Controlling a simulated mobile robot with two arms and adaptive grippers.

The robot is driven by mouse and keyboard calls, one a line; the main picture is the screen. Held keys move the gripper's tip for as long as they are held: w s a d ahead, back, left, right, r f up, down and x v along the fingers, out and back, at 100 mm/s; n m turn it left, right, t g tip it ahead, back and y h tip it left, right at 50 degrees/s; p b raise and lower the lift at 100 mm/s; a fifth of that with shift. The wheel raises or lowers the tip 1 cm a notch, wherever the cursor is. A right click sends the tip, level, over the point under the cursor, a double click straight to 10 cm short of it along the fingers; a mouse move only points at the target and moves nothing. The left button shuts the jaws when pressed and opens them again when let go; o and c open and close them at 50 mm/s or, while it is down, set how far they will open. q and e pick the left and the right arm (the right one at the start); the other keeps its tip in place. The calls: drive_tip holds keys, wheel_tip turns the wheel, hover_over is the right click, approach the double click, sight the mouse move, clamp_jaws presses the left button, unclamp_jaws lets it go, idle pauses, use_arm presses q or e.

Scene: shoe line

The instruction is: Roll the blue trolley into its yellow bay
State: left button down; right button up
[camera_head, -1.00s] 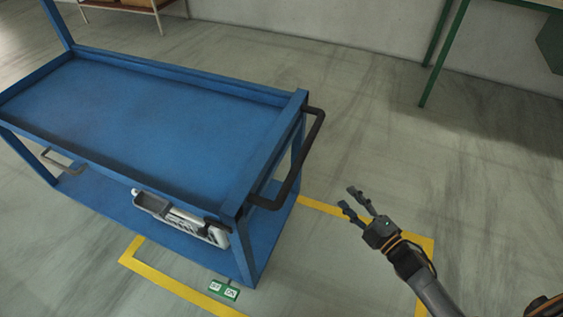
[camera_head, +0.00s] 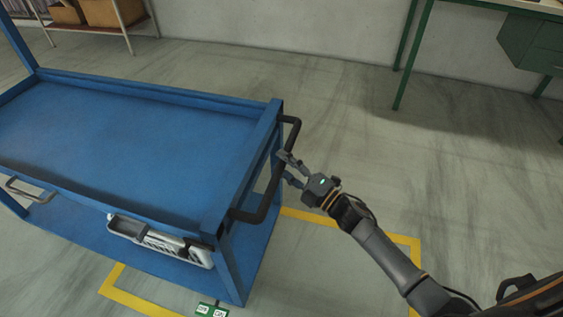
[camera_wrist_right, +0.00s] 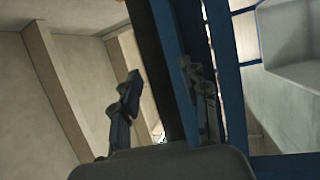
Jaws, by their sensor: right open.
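The blue trolley (camera_head: 130,130) stands on the left of the head view, its right end over part of the yellow bay outline (camera_head: 420,258) on the floor. Its dark end handle (camera_head: 272,192) sticks out on the right. My right gripper (camera_head: 288,168) is open at this handle, its fingertips close to the bar. In the right wrist view the dark bar (camera_wrist_right: 160,70) runs between the two open fingers (camera_wrist_right: 158,100); I cannot tell whether they touch it. My left gripper is not in view.
A grey tool tray (camera_head: 160,240) sits on the trolley's lower shelf. A small green sign (camera_head: 211,309) is on the floor at the bay's front. A shelf with boxes (camera_head: 95,12) and a green bench (camera_head: 530,40) stand at the back. Floor to the right is clear.

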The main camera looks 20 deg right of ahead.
drive_tip(key=shift+w+a+r, duration=0.1)
drive_tip(key=shift+w+a, duration=0.2)
drive_tip(key=shift+w, duration=0.2)
clamp_jaws()
